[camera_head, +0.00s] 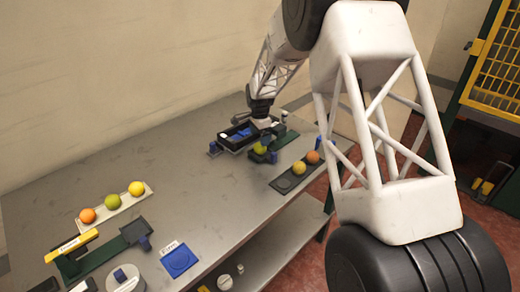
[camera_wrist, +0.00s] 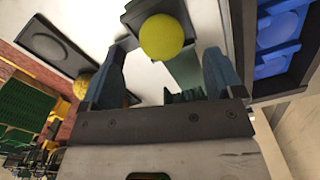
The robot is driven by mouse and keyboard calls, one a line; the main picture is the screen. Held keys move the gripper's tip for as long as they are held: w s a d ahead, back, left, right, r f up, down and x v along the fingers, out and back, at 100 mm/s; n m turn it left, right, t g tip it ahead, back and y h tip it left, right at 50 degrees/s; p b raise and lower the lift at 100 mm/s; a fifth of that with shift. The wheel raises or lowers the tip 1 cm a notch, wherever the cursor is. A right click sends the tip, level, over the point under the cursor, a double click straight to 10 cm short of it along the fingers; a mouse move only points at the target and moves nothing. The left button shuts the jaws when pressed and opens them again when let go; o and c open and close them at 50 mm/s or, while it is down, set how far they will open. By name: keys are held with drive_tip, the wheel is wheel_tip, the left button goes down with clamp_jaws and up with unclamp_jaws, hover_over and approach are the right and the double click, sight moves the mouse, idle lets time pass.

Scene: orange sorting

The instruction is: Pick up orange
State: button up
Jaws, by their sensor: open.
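My gripper (camera_head: 264,152) is at the far right part of the table, pointing down. In the wrist view its two blue fingers (camera_wrist: 164,54) are apart, with nothing clasped between them. A yellow-green fruit (camera_wrist: 162,36) sits on a dark holder just beyond the fingertips; it also shows in the head view (camera_head: 260,148), partly covered by the gripper. A dark tray (camera_head: 283,186) to the right holds a yellow-orange fruit (camera_head: 299,168) and an orange one (camera_head: 313,157). Another orange fruit (camera_head: 87,215) sits on a pale strip at left.
The pale strip (camera_head: 128,208) also bears a green fruit (camera_head: 112,201) and a yellow one (camera_head: 136,188). A dark bin with blue inserts (camera_head: 238,135) stands close beside my gripper. A blue plate (camera_head: 180,260) lies near the front edge. The table's middle is clear.

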sight(260, 148)
drive_tip(key=shift+f, duration=0.25)
drive_tip(key=shift+w+d+f, duration=0.1)
drive_tip(key=shift+w+f, duration=0.05)
drive_tip(key=shift+f, duration=2.45)
drive_tip(key=c, duration=1.1)
drive_tip(key=shift+r, duration=0.15)
